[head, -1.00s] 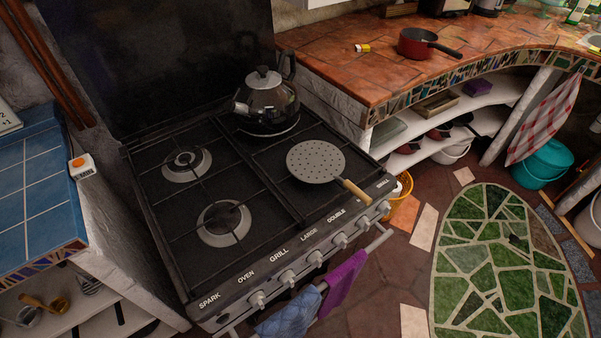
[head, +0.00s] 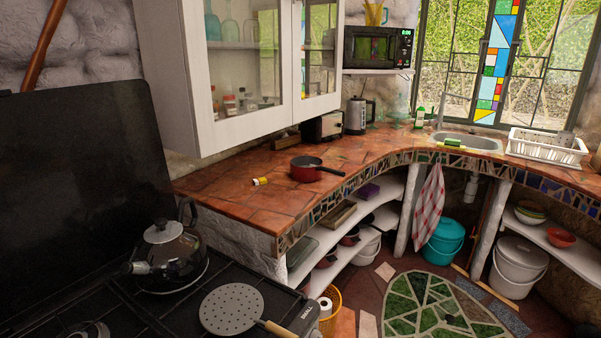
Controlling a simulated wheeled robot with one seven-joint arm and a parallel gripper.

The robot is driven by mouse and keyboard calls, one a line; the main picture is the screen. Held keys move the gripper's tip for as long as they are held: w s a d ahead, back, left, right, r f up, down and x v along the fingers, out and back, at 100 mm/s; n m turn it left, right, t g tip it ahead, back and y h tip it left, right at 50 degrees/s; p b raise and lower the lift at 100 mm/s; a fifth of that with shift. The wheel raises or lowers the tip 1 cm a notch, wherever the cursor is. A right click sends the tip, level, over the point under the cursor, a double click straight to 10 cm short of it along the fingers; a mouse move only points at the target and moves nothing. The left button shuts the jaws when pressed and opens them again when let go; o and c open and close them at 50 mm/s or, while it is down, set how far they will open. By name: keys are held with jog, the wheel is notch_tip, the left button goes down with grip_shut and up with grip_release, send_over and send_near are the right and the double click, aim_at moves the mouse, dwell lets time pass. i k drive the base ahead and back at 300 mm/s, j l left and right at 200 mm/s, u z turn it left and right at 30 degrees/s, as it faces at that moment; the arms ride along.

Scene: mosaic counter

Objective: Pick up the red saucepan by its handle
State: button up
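The red saucepan (head: 305,173) stands upright on the tiled mosaic counter (head: 215,188), right of the stove. Its dark handle (head: 333,171) points to the right, toward the counter's curved front edge. My gripper is not in the head view, so its opening and what it may hold are not shown.
A small yellow-and-white item (head: 261,181) lies left of the pan. A toaster (head: 322,127) and an electric kettle (head: 357,116) stand behind it. A white wall cabinet (head: 235,75) overhangs the counter's back. The stove (head: 110,310) holds a kettle (head: 168,255) and a perforated skimmer (head: 231,308).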

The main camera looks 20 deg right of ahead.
aim_at(306, 169)
jog(key=i+l, duration=0.25)
jog(key=i+l+u, duration=0.15)
jog(key=i+l, duration=0.15)
jog(key=l, duration=0.2)
jog(key=i+l, duration=0.25)
jog(key=l, duration=0.15)
jog(key=i+l+u, duration=0.1)
jog(key=i+l, duration=0.15)
jog(key=l, duration=0.15)
jog(key=i+l+u, duration=0.1)
jog(key=l, duration=0.3)
jog(key=i+l, duration=0.35)
jog(key=i+l+u, duration=0.1)
jog(key=l, duration=0.45)
jog(key=i+l+u, duration=0.1)
jog(key=i+l, duration=0.2)
jog(key=l, duration=0.15)
